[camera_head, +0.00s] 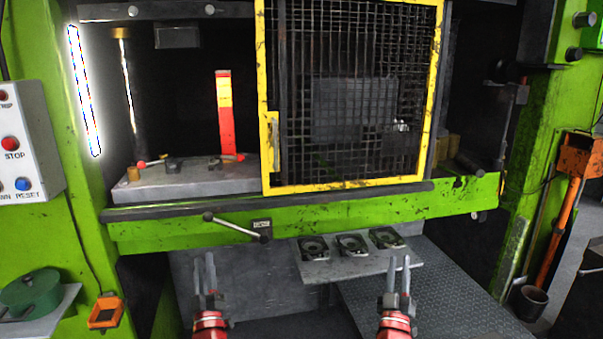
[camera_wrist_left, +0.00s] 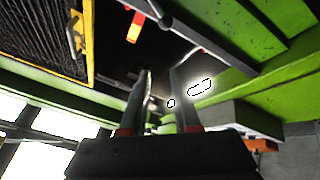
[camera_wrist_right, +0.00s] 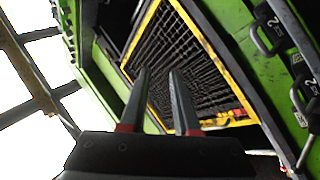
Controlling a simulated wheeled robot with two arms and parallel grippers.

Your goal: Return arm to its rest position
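My left gripper (camera_head: 204,277) points up in the lower middle of the head view, in front of the press's grey lower panel. Its two fingers are parted with nothing between them, as the left wrist view (camera_wrist_left: 160,100) also shows. My right gripper (camera_head: 397,277) points up further right, in front of the lower shelf and floor plate. Its fingers are parted and empty, also in the right wrist view (camera_wrist_right: 160,103). Neither gripper appears to touch anything.
The green press has a yellow-framed mesh guard (camera_head: 432,100). A shelf (camera_head: 318,270) holds three dark metal parts (camera_head: 351,245). A lever (camera_head: 232,227) juts from the front beam. A control box (camera_head: 22,143) and green pot (camera_head: 32,290) stand left. An orange stand (camera_head: 562,215) stands right.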

